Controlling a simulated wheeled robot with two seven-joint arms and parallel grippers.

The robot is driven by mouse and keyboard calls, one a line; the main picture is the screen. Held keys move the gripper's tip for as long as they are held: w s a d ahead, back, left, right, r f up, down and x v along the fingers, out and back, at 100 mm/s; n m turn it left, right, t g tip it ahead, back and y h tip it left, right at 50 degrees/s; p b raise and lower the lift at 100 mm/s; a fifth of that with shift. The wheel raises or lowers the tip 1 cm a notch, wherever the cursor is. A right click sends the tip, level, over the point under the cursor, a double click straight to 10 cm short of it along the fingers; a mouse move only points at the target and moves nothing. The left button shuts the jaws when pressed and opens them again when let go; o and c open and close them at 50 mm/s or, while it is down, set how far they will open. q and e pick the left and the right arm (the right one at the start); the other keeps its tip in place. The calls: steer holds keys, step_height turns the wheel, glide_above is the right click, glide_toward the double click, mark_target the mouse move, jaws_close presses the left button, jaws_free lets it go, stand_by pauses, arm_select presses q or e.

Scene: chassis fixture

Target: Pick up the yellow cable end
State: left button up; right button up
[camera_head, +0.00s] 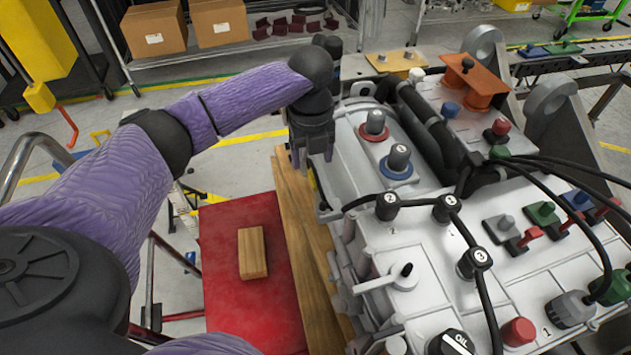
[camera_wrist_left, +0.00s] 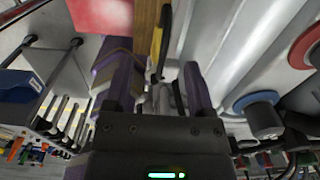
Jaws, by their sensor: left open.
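The yellow cable end (camera_wrist_left: 157,45) shows in the left wrist view as a yellow strip with a dark cable beside it, next to the wooden plank. In the head view only a thin yellow sliver (camera_head: 315,187) shows between the plank and the grey chassis, just below my left gripper (camera_head: 313,158). My left gripper points down at the chassis's left edge. In the left wrist view its two fingers (camera_wrist_left: 155,60) are apart, with the yellow piece beyond the gap between them and nothing clearly held. My right gripper is not in view.
The grey chassis (camera_head: 395,235) with knobs, plugs and black cables fills the right. A wooden plank (camera_head: 305,245) runs along its left side. A small wooden block (camera_head: 252,252) lies on the red surface (camera_head: 222,300). Cardboard boxes (camera_head: 153,29) stand on a shelf behind.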

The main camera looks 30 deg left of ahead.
mark_target(312, 174)
arm_select(q)
step_height(312, 174, down, 5)
steer(key=shift+r+b, duration=0.1)
steer(key=shift+b, duration=0.85)
steer(key=shift+r, duration=0.1)
jaws_close()
step_height(312, 174, up, 9)
steer(key=p, duration=0.4)
steer(key=shift+r, duration=0.55)
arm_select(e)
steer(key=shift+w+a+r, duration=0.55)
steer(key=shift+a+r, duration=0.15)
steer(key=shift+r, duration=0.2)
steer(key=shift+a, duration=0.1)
